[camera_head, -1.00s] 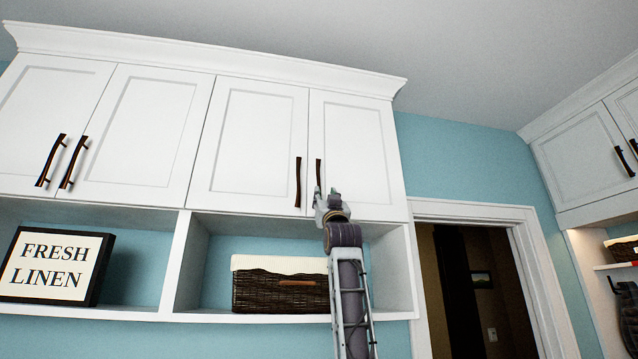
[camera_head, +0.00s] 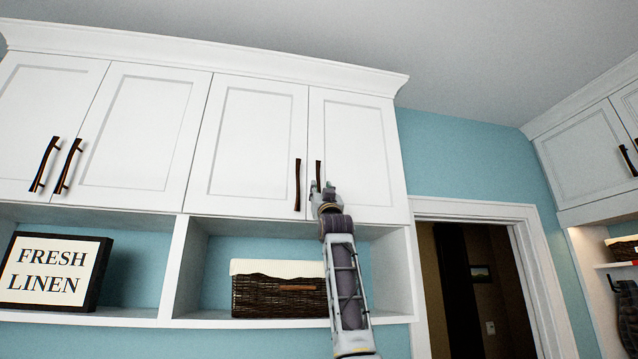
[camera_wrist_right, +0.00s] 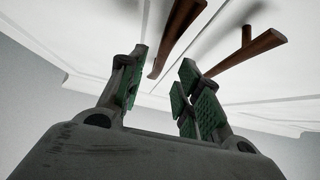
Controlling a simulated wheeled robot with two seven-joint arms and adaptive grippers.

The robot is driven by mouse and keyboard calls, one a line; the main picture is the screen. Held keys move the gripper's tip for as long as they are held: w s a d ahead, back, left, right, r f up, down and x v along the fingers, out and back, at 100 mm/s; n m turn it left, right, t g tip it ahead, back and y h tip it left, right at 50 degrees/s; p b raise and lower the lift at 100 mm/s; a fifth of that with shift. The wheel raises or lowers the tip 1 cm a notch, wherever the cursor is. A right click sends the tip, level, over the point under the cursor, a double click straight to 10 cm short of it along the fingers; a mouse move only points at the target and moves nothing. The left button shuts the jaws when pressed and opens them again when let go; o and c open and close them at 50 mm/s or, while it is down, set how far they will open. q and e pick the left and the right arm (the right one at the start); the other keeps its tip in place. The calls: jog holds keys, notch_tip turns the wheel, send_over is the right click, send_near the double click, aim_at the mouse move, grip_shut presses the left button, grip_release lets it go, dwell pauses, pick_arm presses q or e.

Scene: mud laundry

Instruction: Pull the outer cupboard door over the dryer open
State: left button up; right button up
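The outer cupboard door (camera_head: 362,125) is the white right-hand door of the upper cupboard, and it is shut. Its dark upright handle (camera_head: 318,171) is near its lower left edge. My right gripper (camera_head: 322,187) is at the lower end of this handle and hides part of it. In the right wrist view the right gripper (camera_wrist_right: 164,68) is open. One brown handle (camera_wrist_right: 178,35) shows beyond the gap between its fingers, and another handle (camera_wrist_right: 248,52) lies beyond the right finger. I cannot tell whether either touches. My left gripper is not in view.
The neighbouring door (camera_head: 250,140) with its own handle (camera_head: 297,185) is close on the left. Below is an open shelf with a wicker basket (camera_head: 280,292) and a FRESH LINEN sign (camera_head: 52,270). A doorway (camera_head: 480,290) is on the right.

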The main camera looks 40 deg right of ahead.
aim_at(319, 184)
jog(key=shift+p+x, duration=1.45)
jog(key=shift+x, duration=0.8)
grip_shut()
